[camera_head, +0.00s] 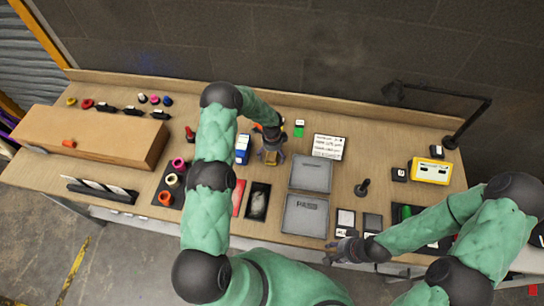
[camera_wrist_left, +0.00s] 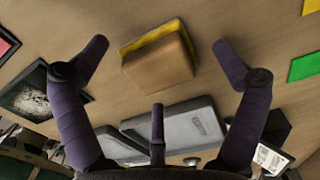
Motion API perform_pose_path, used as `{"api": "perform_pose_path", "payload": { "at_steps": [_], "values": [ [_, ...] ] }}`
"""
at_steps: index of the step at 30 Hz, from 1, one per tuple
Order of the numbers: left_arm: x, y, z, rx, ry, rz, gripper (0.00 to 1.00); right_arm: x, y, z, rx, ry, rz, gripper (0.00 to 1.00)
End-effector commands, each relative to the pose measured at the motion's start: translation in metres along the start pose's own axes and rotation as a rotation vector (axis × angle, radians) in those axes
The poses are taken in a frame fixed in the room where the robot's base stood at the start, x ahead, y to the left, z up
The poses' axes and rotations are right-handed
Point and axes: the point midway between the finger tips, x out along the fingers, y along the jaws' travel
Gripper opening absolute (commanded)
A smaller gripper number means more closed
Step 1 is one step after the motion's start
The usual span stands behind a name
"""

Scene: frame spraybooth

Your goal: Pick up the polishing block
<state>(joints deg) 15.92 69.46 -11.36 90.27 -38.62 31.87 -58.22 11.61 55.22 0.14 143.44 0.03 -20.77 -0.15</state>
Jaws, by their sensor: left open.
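A block (camera_wrist_left: 162,62), tan-brown with a yellow layer along one edge, lies on the wooden bench in the left wrist view; I take it for the polishing block. My left gripper (camera_head: 271,157) is over the bench, left of the grey trays, and largely hides the block in the head view. In the left wrist view the fingers of my left gripper (camera_wrist_left: 158,48) are spread wide on both sides of the block, apart from it, with nothing held. My right gripper (camera_head: 343,252) is near the bench's front edge, by small dark-and-white tiles; its opening is too small to judge.
Two grey trays (camera_head: 310,173) lie right of my left gripper. A blue-and-white bottle (camera_head: 242,150) stands close to its left. A white label card (camera_head: 328,147) and a green piece (camera_head: 299,131) lie behind. A black lamp (camera_head: 465,118) and yellow box (camera_head: 430,171) are at right.

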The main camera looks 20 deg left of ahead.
Motion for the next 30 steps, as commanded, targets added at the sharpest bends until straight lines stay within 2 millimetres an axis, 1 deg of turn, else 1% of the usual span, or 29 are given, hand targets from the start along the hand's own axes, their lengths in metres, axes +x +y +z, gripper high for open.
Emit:
{"api": "perform_pose_path", "payload": {
  "at_steps": [1,4,13,14,15,17,18,20,30],
  "values": [
    [0.0053,0.0005,0.0005,-0.001,0.000,0.001,0.96,-0.0010,-0.0004,-0.0001,0.000,0.000,0.000,0.40],
    [0.0111,0.0003,0.0008,0.000,-0.001,0.000,0.96,-0.0015,-0.0005,0.0000,0.000,0.000,0.000,0.40],
    [0.0136,0.0004,0.0006,0.000,0.000,0.000,0.96,-0.0014,-0.0005,0.0000,0.000,0.000,0.000,0.40],
    [0.0136,0.0004,0.0006,0.000,0.000,0.000,0.88,-0.0014,-0.0005,0.0000,0.000,0.000,0.000,0.40],
    [0.0136,0.0004,0.0005,0.000,0.000,0.000,0.76,-0.0014,-0.0005,-0.0001,0.000,0.000,0.000,0.40],
    [0.0135,0.0004,0.0005,0.000,0.000,0.000,0.59,-0.0014,-0.0005,-0.0001,0.000,0.000,0.000,0.40],
    [0.0135,0.0004,0.0005,0.000,0.000,0.000,0.48,-0.0014,-0.0005,0.0000,0.000,0.000,0.000,0.40],
    [0.0135,0.0005,0.0005,0.000,0.000,0.000,0.31,-0.0014,-0.0005,0.0000,0.000,0.000,0.000,0.40],
    [0.0135,0.0008,0.0004,0.000,0.000,0.001,0.30,-0.0013,-0.0005,-0.0001,0.000,0.000,0.000,0.40]
  ]
}}
